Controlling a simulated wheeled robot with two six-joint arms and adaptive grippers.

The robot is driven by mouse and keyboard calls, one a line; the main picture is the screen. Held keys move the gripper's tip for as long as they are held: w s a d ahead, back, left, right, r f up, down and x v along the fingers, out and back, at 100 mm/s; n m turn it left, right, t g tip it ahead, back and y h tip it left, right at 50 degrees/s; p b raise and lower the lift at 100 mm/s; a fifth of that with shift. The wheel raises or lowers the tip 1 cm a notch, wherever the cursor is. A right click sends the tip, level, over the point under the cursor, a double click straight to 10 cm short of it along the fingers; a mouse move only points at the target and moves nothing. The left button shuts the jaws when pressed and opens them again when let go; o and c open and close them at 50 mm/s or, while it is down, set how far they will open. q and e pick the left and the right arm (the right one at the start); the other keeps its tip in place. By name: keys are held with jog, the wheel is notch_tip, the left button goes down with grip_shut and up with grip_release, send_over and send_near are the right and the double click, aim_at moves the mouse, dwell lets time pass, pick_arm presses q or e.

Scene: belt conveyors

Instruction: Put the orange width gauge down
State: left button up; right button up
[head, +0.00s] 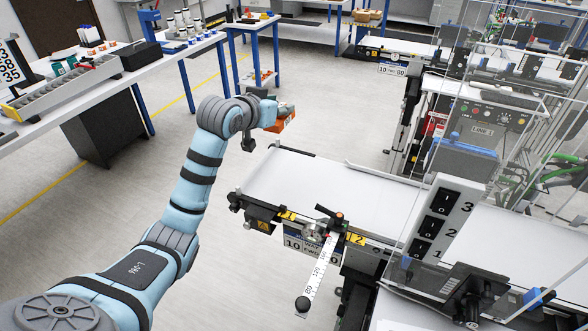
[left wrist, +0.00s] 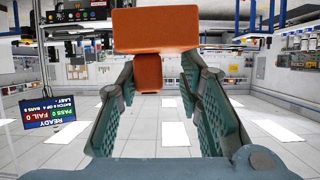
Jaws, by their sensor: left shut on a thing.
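The orange width gauge (head: 283,122) is in my left gripper (head: 272,108), up in the air beyond the near end of the conveyor in the head view. The gripper and arm partly hide it there. In the left wrist view the gauge (left wrist: 155,30) shows as a wide orange block with a narrower stem between the fingertips of my left gripper (left wrist: 158,75). The fingers are shut on that stem. My right gripper is in neither view.
A white conveyor belt (head: 310,185) lies right of the gripper, with a ruler arm (head: 320,268) at its front edge. A clear guard and a numbered panel (head: 440,222) stand farther right. Workbenches (head: 110,80) stand at left. Open floor (head: 320,100) lies between.

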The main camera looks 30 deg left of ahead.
pick_arm(q)
jog(key=shift+y, duration=0.3)
jog(key=f, duration=0.6)
jog(key=s+a+f+b, duration=0.1)
jog(key=f, duration=1.1)
jog(key=shift+s+a, duration=0.25)
jog(key=shift+s, duration=0.05)
jog(key=shift+f, duration=0.2)
jog(key=shift+s+r, duration=0.1)
jog(key=shift+s, duration=0.1)
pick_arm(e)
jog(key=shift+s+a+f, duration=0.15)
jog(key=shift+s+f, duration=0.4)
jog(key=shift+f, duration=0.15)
pick_arm(q)
jog(key=o, duration=1.2)
